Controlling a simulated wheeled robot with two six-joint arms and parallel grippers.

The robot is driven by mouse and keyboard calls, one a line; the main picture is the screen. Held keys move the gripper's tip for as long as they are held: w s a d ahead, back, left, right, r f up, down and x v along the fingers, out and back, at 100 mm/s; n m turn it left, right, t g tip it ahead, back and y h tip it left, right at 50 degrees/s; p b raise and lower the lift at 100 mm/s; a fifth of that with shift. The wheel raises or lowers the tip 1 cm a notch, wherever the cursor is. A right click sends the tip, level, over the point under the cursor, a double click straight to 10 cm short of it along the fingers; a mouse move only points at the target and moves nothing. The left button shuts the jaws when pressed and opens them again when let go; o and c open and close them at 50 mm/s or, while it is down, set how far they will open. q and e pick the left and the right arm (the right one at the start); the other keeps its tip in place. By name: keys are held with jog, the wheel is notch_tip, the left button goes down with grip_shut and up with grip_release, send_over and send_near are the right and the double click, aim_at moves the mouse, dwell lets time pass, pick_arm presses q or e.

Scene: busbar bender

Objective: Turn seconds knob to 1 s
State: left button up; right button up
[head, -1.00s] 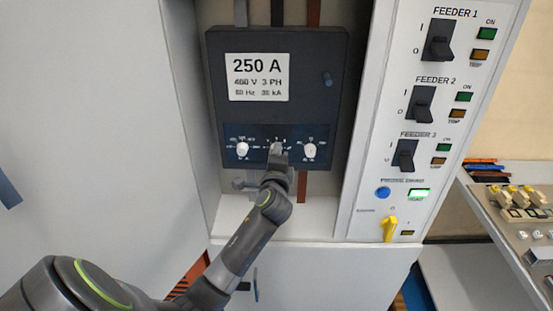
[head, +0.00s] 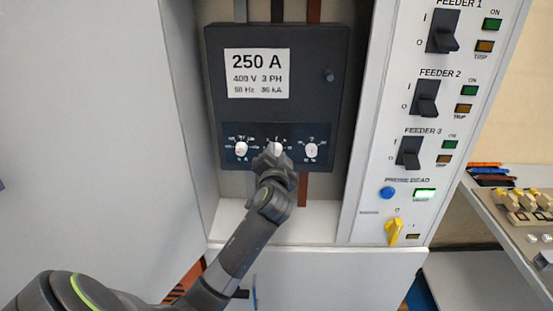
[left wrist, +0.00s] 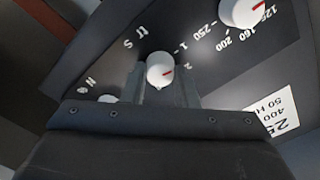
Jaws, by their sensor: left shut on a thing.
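The seconds knob (head: 277,148) is the white middle one of three on the dark breaker's blue panel. In the left wrist view this knob (left wrist: 160,67) has a red mark pointing right in the picture, near the printed "2"; the "1" is just above that. My left gripper (head: 272,157) reaches up to the knob from below. Its fingers (left wrist: 163,85) are shut on the knob, though their tips are partly hidden. My right gripper is not in view.
White knobs stand close on both sides: the left one (head: 241,149) and the right one (head: 311,150). The dark breaker (head: 300,100) sits in a recess. To the right is a panel with feeder switches (head: 425,99) and a yellow handle (head: 395,232).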

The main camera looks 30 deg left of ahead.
pick_arm(q)
jog(key=shift+n+b, duration=0.35)
jog(key=shift+n, duration=0.75)
jog(key=o, duration=1)
